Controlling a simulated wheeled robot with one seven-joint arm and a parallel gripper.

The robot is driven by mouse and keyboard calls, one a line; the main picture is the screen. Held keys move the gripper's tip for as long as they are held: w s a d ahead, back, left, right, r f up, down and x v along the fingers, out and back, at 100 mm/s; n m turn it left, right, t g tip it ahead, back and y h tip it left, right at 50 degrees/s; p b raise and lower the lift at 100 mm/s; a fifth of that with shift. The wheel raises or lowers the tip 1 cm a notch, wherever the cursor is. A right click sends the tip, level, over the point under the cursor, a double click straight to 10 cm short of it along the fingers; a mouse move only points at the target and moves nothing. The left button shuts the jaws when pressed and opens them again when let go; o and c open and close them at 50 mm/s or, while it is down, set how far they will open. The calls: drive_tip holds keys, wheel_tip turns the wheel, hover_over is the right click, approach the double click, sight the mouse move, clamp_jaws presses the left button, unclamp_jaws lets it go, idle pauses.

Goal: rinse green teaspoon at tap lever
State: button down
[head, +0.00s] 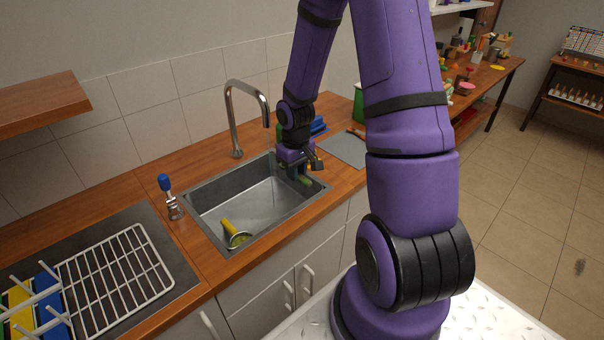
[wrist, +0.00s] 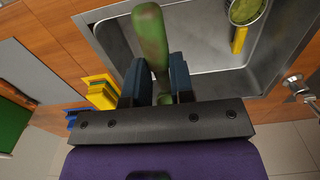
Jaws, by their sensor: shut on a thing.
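My gripper (head: 299,172) is over the right end of the sink basin in the head view. In the wrist view the gripper (wrist: 158,88) is shut on the green teaspoon (wrist: 152,38), which sticks out beyond the fingers over the sink. A small green part of the spoon (head: 306,181) shows below the fingers in the head view. The tap lever (head: 168,190), with a blue knob on a metal base, stands on the counter left of the sink, well apart from the gripper. The curved metal tap (head: 236,110) rises behind the sink (head: 215,195).
A yellow-handled round utensil (head: 234,234) lies in the basin. It also shows in the wrist view (wrist: 240,38). A wire rack (head: 115,270) stands at left. A grey board (head: 342,148) and blue items (head: 318,125) are right of the sink. The basin's middle is clear.

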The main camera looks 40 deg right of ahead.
drive_tip(key=shift+w+f, duration=0.25)
drive_tip(key=shift+w, duration=0.9)
drive_tip(key=shift+w+f, duration=0.2)
drive_tip(key=shift+w, duration=0.9)
drive_tip(key=shift+w+f, duration=0.25)
drive_tip(key=shift+w, duration=0.9)
drive_tip(key=shift+d, duration=0.1)
drive_tip(key=shift+d, duration=0.45)
drive_tip(key=shift+a, duration=0.2)
drive_tip(key=shift+a, duration=0.4)
drive_tip(key=shift+s, duration=0.1)
drive_tip(key=shift+s, duration=3.95)
